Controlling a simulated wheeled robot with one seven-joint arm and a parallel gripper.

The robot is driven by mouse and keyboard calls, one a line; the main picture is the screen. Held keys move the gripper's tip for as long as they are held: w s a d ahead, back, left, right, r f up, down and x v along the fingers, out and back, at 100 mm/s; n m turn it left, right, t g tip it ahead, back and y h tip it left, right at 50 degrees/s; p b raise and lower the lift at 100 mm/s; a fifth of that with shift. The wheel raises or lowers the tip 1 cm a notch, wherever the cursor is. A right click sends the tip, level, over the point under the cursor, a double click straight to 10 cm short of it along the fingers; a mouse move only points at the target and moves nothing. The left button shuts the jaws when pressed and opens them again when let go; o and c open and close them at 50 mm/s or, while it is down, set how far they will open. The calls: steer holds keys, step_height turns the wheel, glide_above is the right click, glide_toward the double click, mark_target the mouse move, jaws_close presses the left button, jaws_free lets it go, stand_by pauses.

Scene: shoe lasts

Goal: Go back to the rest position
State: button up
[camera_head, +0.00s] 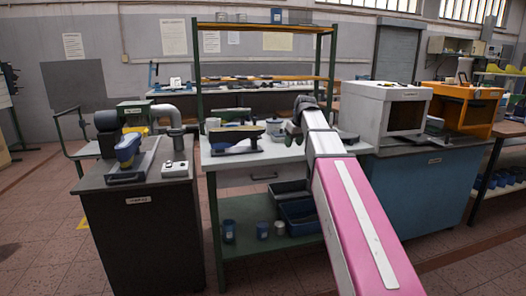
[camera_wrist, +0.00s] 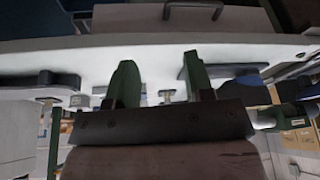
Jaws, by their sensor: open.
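My arm reaches out over the middle workbench in the head view, with my gripper (camera_head: 297,118) near the bench top at its back right. In the wrist view my gripper (camera_wrist: 160,78) shows two green fingers spread apart, with nothing held between them. The view is inverted, with the bench's drawer handle at the top. A shoe last (camera_head: 238,136), dark blue and yellow, lies on a dark stand on the bench, left of my gripper. My arm hides part of the bench's right side.
The middle workbench (camera_head: 224,178) has a shelf rack above it and blue bins (camera_head: 300,215) below. A white oven-like box (camera_head: 385,112) and an orange one (camera_head: 462,110) stand at right. Tiled floor (camera_head: 50,225) is open at left.

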steer(key=s+d+f+m+g, duration=0.1)
steer(key=s+d+f+m, duration=0.1)
steer(key=s+f, duration=0.6)
steer(key=s+d+f+m+g+h, duration=0.1)
steer(key=s+f, duration=0.8)
steer(key=f, duration=0.9)
steer(key=s+d+f+m+g+h, duration=0.1)
steer(key=s+d+f+m, duration=0.1)
steer(key=s+f, duration=0.6)
step_height(320, 180, down, 6)
steer(key=shift+s+d+r+m, duration=0.15)
steer(key=shift+s+d+m, duration=0.05)
steer(key=shift+d+m, duration=0.25)
